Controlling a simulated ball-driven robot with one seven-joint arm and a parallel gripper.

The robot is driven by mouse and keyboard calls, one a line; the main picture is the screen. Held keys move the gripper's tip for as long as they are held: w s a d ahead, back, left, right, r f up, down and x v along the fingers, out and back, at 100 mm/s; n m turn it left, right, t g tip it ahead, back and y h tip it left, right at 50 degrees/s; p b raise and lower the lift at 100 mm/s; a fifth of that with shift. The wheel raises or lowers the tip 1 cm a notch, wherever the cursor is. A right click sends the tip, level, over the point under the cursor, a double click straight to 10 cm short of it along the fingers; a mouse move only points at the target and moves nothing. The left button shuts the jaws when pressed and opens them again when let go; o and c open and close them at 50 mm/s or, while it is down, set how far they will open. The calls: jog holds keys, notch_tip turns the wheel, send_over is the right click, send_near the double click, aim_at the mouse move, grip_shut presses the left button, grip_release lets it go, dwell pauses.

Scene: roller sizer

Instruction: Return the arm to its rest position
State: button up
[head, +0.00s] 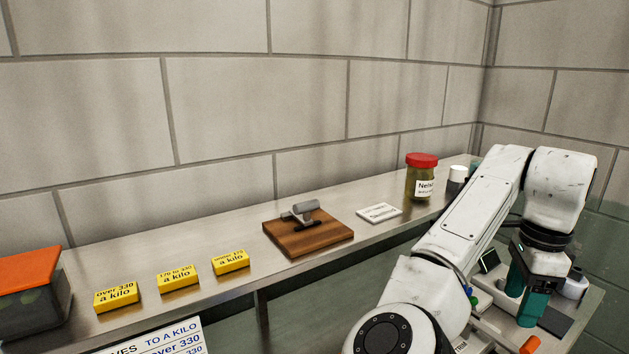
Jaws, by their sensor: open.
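My white arm reaches up from the bottom right of the head view and bends over at the elbow. My gripper (523,298) hangs at its end on the right, pointing down with two teal fingers apart. No object shows between the fingers. It is in front of or over a lower work surface at the right. What lies directly beneath the fingertips is partly hidden by the arm.
A steel shelf (205,306) runs along the block wall. It holds an orange-lidded box (35,300), yellow blocks (178,278), a wooden board (306,240) with a metal tool, a white card (379,212) and a red-lidded jar (421,178). Small items crowd the lower right surface.

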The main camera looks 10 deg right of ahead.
jog(key=s+d+f+n+h+b, duration=0.1)
jog(key=s+f+n+h+b, duration=0.2)
jog(key=f, duration=0.4)
jog(key=s+d+f+n+t+h+b, duration=0.15)
jog(key=s+f+n, duration=0.25)
jog(key=f, duration=0.4)
jog(key=s+d+f+n+h+b, duration=0.1)
jog(key=s+d+f+n, duration=0.2)
jog(key=f, duration=0.4)
jog(key=s+a+f+n+y+b, duration=0.4)
jog(key=s+a+f+n, duration=0.9)
jog(key=s+a+f, duration=0.4)
jog(key=a+f+y, duration=0.1)
jog(key=a+f, duration=0.2)
jog(key=shift+s+a+n, duration=0.2)
jog(key=shift+a+n, duration=0.05)
jog(key=shift+n, duration=0.05)
jog(key=shift+g, duration=0.25)
